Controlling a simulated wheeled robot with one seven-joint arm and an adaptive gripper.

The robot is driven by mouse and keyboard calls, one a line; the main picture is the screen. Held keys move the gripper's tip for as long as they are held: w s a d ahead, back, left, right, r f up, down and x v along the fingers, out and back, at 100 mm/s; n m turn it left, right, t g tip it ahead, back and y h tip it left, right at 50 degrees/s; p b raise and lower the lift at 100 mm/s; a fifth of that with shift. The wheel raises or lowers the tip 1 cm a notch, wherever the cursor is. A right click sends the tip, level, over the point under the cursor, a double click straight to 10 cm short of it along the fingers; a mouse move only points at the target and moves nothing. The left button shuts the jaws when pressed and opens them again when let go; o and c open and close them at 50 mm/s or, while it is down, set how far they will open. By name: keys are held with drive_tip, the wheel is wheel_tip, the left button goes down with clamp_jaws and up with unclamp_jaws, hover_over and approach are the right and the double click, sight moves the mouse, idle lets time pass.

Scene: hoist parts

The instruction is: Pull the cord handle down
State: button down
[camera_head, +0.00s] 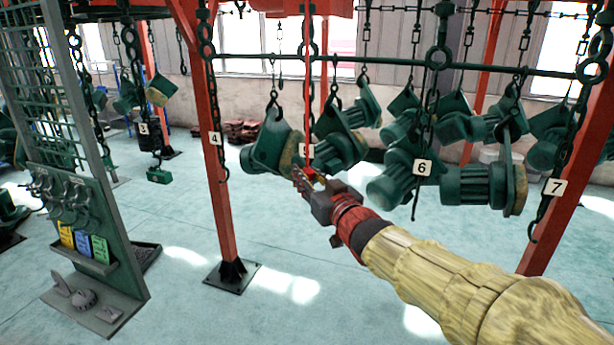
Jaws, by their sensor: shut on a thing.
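A thin red cord (309,80) hangs straight down from the red beam at the top centre. At its lower end is a small red cord handle (311,173), partly hidden by my gripper. My gripper (304,179) is at the end of my arm, which reaches in from the lower right. It is shut on the cord handle, just in front of the hanging green parts.
Green hoist parts (272,140) hang on chains close behind and beside my gripper. More parts (460,180) and chains hang at right, with tags 6 and 7. A red post (212,140) stands left. A grey rack (88,230) stands far left. The floor between is clear.

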wheel_tip(320, 180, down, 5)
drive_tip(key=b, duration=0.3)
drive_tip(key=shift+r+b, duration=0.15)
drive_tip(key=shift+b, duration=0.25)
drive_tip(key=c, duration=1.6)
unclamp_jaws()
drive_tip(key=shift+o, duration=0.5)
drive_tip(key=shift+r, duration=0.1)
drive_tip(key=v, duration=1.2)
